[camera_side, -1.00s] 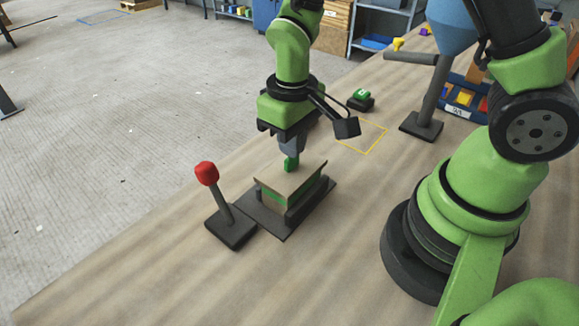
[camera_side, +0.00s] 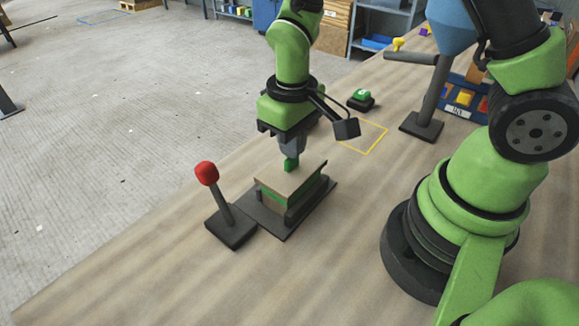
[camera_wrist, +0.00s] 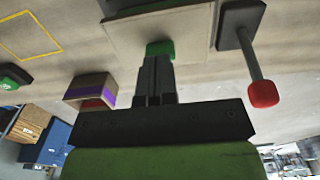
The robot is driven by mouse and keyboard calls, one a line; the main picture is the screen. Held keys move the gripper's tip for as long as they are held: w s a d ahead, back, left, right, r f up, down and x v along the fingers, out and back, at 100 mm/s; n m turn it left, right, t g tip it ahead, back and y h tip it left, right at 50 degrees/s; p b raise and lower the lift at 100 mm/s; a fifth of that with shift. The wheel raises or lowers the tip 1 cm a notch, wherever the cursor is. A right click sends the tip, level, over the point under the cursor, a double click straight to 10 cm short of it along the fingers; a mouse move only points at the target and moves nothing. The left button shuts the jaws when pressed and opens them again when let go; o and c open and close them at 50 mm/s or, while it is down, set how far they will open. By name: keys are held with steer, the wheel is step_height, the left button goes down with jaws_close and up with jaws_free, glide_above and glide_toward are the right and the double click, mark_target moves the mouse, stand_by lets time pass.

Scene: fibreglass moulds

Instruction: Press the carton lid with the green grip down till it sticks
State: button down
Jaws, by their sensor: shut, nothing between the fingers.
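The carton (camera_side: 272,197) is a small tan box with a green band, standing on a dark base plate (camera_side: 270,224). Its tan lid (camera_side: 302,180) lies nearly flat on top; I cannot tell whether any gap is left under it. The green grip (camera_side: 291,165) stands up from the lid. In the wrist view the lid (camera_wrist: 120,28) and grip (camera_wrist: 160,48) are at the top, partly cut off. My gripper (camera_side: 291,154) is shut and points down, its fingertips right at the top of the grip, seemingly touching it. The fingers (camera_wrist: 159,62) hide part of the grip in the wrist view.
A red-knobbed lever (camera_side: 207,174) stands close left of the carton. A green button (camera_side: 361,95), a yellow outlined square (camera_side: 364,137) and a grey post (camera_side: 430,100) are behind to the right. A purple-striped box (camera_wrist: 90,90) shows in the wrist view. The front table is clear.

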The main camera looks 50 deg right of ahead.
steer(key=shift+r, duration=3.25)
steer(key=shift+r, duration=0.15)
steer(key=s+d+r+m+t+y, duration=0.2)
steer(key=s+r+m+t, duration=0.2)
steer(key=s+r+t, duration=0.3)
steer(key=a+v, duration=0.1)
steer(key=v, duration=0.7)
